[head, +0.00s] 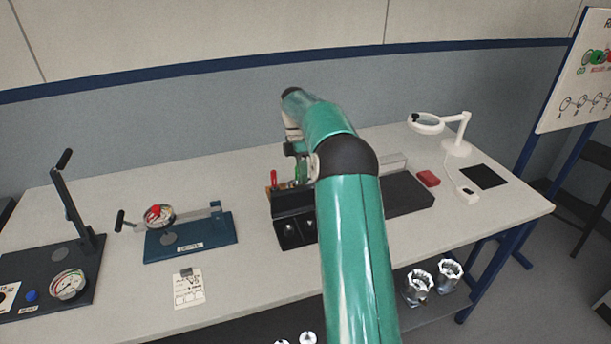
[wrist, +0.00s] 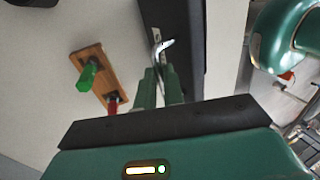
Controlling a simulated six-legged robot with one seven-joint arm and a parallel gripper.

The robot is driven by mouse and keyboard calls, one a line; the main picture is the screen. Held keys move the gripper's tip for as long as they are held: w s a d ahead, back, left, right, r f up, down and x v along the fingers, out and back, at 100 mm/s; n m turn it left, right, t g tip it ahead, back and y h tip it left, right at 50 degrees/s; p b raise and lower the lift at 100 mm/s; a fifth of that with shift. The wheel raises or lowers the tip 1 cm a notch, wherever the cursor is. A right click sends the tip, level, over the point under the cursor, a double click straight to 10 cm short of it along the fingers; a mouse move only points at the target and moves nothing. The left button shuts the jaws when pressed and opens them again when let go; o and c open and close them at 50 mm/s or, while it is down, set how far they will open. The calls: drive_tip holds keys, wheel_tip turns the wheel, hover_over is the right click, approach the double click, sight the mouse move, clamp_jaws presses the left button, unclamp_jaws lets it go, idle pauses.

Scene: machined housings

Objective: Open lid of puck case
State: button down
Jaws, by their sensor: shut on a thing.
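A long dark body (wrist: 188,40), which I take to be the puck case, runs along the right of my gripper in the wrist view. A bright curved metal handle (wrist: 158,46) stands at its left edge. My gripper (wrist: 162,72) has its two green fingers close together at the near end of this handle, shut on it. In the head view, the black housing (head: 292,204) stands mid-table, partly behind my arm. My gripper (head: 299,172) is mostly hidden there. I cannot make out a lid seam or any raised lid.
A wooden block (wrist: 93,61) with green- and red-handled tools stands left of my fingers. A blue-based fixture (head: 190,240) and a dark lever press (head: 75,255) stand left. A red block (head: 428,178) and magnifier lamp (head: 455,140) are right. The front table is mostly clear.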

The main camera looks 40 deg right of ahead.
drive_tip(key=shift+w+d+f, duration=0.15)
drive_tip(key=shift+w+f, duration=0.55)
drive_tip(key=shift+w, duration=0.05)
drive_tip(key=c, duration=1.5)
unclamp_jaws()
drive_tip(key=shift+w+r, duration=0.1)
drive_tip(key=shift+r, duration=0.1)
drive_tip(key=shift+d, duration=0.1)
drive_tip(key=v, duration=0.7)
drive_tip(key=shift+r, duration=0.2)
